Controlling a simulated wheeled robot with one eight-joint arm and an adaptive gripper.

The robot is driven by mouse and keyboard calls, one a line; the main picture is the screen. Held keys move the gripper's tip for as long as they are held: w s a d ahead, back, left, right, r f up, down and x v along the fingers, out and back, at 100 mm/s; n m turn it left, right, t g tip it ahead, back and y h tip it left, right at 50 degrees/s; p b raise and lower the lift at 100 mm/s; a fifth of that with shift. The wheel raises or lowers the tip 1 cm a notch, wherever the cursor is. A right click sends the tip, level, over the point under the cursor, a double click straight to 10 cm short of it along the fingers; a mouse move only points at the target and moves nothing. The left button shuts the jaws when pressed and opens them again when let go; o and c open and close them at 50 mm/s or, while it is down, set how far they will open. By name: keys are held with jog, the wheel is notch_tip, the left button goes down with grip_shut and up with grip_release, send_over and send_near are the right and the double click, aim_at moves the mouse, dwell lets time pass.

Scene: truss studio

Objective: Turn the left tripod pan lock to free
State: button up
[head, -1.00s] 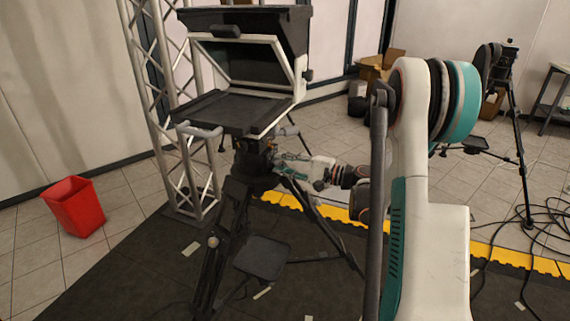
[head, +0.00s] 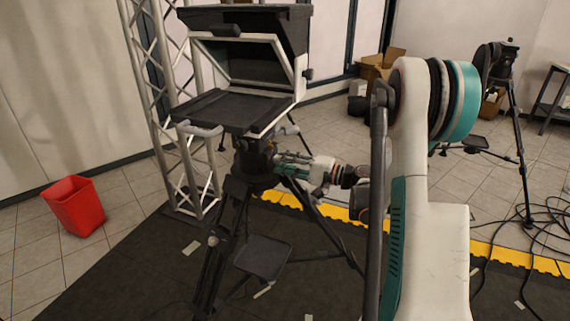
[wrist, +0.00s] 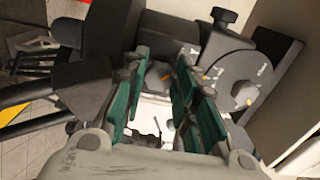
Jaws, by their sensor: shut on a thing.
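The left tripod (head: 225,235) stands on the dark mat and carries the hooded prompter rig (head: 232,105). Its dark head (head: 254,160) sits under the rig. My gripper (head: 279,164) reaches the right side of this head from the right. In the wrist view my gripper (wrist: 161,66) has its green-sided fingers on either side of a small dark grey knob (wrist: 158,75), which I take for the pan lock. The fingers are shut on it and hide part of it. The lock's exact setting cannot be read.
A round dial (wrist: 240,82) with pale marks and a black knob (wrist: 223,17) sit right of the fingers. A truss tower (head: 165,90) stands behind the tripod. A red bin (head: 75,207) is at left. Another tripod (head: 520,150) and cables (head: 520,235) are at right.

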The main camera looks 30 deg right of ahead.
jog(key=o, duration=1)
jog(key=shift+o, duration=0.2)
jog(key=shift+s, duration=0.1)
jog(key=v, duration=0.8)
